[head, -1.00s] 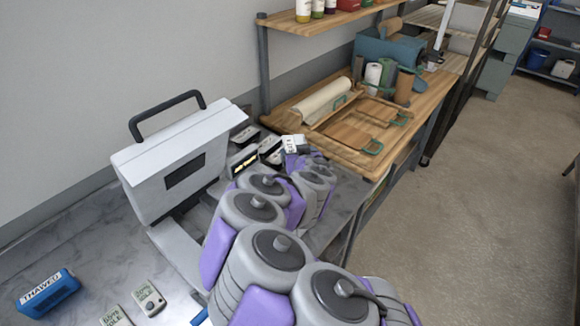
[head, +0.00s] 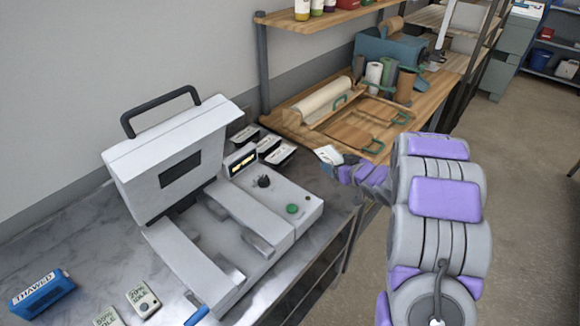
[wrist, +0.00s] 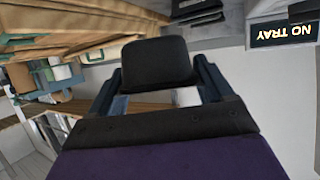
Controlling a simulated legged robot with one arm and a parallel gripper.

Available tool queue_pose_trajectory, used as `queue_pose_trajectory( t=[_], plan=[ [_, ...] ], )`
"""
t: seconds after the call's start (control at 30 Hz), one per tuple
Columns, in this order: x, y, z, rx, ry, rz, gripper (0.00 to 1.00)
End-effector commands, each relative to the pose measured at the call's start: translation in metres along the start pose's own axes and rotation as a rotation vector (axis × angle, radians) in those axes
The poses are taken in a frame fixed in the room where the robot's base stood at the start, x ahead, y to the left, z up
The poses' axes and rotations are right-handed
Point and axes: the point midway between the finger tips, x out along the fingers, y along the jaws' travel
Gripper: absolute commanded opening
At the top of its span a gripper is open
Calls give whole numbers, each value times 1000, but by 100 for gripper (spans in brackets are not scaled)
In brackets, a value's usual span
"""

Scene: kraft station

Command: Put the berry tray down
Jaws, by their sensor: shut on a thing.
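The berry tray (head: 327,154) is a small dark tray with a white top, partly hidden by my gripper in the head view. My gripper (head: 340,165) is shut on it and holds it up near the left edge of the wooden bench. In the wrist view a dark block, apparently the tray (wrist: 157,65), sits between the two fingers of my gripper (wrist: 160,82). Its contents do not show. Whether it touches anything below cannot be told.
A white machine (head: 175,165) with a raised lid stands on the grey counter (head: 85,230); its display reads NO TRAY in the wrist view (wrist: 285,33). Several dark trays (head: 268,146) lie behind it.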

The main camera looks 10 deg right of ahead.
Motion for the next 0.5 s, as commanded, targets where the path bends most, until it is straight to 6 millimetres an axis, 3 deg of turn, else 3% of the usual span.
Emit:
queue_pose_trajectory(
  t=[0.1,0.23,0.5],
  plan=[
    [-3,12,6,0,-1,-1,45],
    [1,12,19,-3,-3,-4,45],
    [19,12,61,-1,-2,-5,45]
  ],
)
